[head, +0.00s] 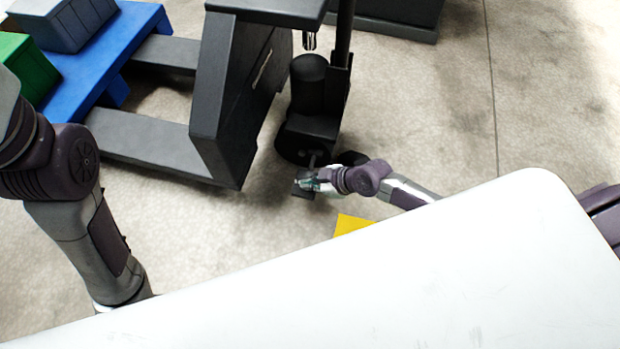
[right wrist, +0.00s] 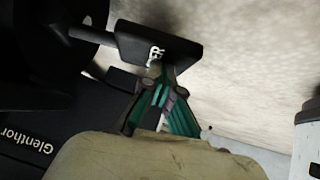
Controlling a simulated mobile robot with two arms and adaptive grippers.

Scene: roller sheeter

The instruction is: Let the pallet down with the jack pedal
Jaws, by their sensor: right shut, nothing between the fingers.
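The pallet jack (head: 312,88) is dark, with an upright column and a low base near the top middle of the head view. Its pedal (head: 303,192) is a small dark plate low at the jack's front. It shows large in the right wrist view as a black plate (right wrist: 172,32) with partly hidden white lettering. My right gripper (head: 308,183) is shut and empty, with its green fingers (right wrist: 157,72) right at the plate's edge. I cannot tell whether they touch it. The blue pallet (head: 120,45) rests over the jack's forks (head: 150,140). My left gripper is out of view.
A green crate (head: 25,68) and a grey crate (head: 62,22) sit on the pallet. A yellow patch (head: 352,224) lies on the floor below my right gripper. Concrete floor (head: 430,120) is open to the right of the jack. A dark object (head: 400,22) stands at the top.

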